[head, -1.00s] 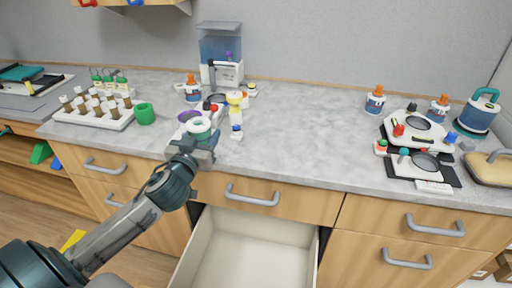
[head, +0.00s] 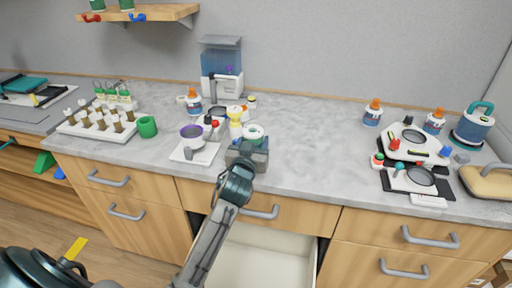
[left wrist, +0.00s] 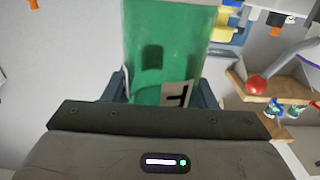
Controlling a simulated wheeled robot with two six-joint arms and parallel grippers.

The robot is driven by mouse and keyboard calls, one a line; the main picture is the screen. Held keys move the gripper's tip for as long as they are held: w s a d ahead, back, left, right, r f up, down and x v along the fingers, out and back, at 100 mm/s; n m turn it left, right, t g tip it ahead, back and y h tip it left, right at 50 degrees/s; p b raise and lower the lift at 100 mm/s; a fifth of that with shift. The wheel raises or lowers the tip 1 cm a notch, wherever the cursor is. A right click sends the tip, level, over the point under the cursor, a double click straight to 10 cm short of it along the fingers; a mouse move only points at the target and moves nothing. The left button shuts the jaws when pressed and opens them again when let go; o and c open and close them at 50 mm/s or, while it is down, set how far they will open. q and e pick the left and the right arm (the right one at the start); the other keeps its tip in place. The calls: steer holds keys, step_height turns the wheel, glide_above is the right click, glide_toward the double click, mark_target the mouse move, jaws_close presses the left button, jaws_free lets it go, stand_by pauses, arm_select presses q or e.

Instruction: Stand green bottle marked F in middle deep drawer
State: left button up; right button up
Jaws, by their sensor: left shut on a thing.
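My left gripper (head: 252,146) is shut on the green bottle (left wrist: 165,45), which carries a white label with a dark F. In the head view only the top of the bottle (head: 253,132) shows above the jaws, with a pale green-white ring. The gripper holds it over the front part of the counter. The middle deep drawer (head: 262,262) is pulled open below the counter, and its visible pale inside looks empty. My forearm hides part of the drawer and its left side. My right gripper is out of view.
A purple-topped cup on a white scale (head: 196,152) and a yellow-topped bottle (head: 235,114) stand left of the gripper. A drawer handle (head: 262,212) juts out above the open drawer. The counter right of the gripper (head: 315,150) is clear up to the white instruments.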

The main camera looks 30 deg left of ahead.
arm_select(q)
steer(key=shift+w+d, duration=0.2)
steer(key=shift+w, duration=0.05)
steer(key=shift+f+p, duration=0.3)
steer(key=shift+f, duration=1.45)
steer(key=o, duration=0.8)
steer(key=shift+f, duration=0.2)
steer(key=o, duration=0.4)
steer(key=shift+r, duration=0.15)
